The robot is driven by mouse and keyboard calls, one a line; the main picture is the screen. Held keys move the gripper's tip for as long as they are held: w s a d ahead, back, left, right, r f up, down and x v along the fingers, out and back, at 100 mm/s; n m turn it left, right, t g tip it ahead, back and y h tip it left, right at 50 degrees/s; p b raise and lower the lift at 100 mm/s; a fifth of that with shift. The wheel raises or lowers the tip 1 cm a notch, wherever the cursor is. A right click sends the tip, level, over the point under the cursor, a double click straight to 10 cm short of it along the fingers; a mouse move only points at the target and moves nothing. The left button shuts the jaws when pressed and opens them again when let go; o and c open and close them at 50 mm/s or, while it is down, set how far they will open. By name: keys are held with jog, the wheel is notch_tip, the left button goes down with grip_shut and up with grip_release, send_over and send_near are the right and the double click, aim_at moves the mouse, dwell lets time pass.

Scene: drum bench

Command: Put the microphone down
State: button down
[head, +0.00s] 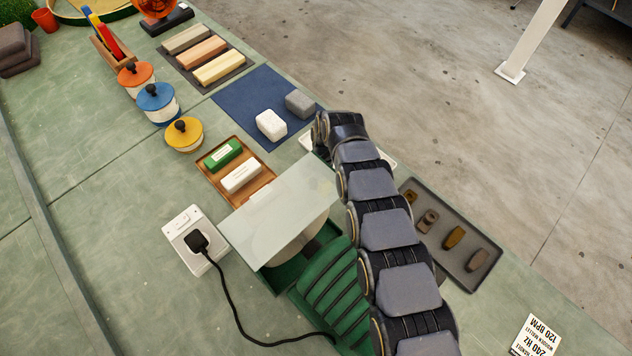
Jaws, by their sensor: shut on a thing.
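I see no microphone in the head view. My arm reaches from the bottom right up to the middle of the picture, and its last visible link lies over the edge of a white tray (387,159). My gripper and anything in it are hidden beneath or behind that end of the arm. Only parts of the tray's rim show on either side of the arm.
A blue mat (237,103) with a white block (270,124) and a grey block (299,103) lies left of the arm's end. A translucent panel (280,210) and a dark tray (480,238) flank the arm. A plugged-in socket box (181,222) trails a black cable.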

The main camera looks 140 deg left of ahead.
jog(key=c, duration=0.8)
grip_release()
jog(key=r, duration=0.3)
jog(key=a+r, duration=0.1)
jog(key=r, duration=0.7)
jog(key=shift+w+a+r, duration=0.15)
jog(key=shift+w+a, duration=0.05)
jog(key=shift+o, duration=1.1)
jog(key=shift+r, duration=0.45)
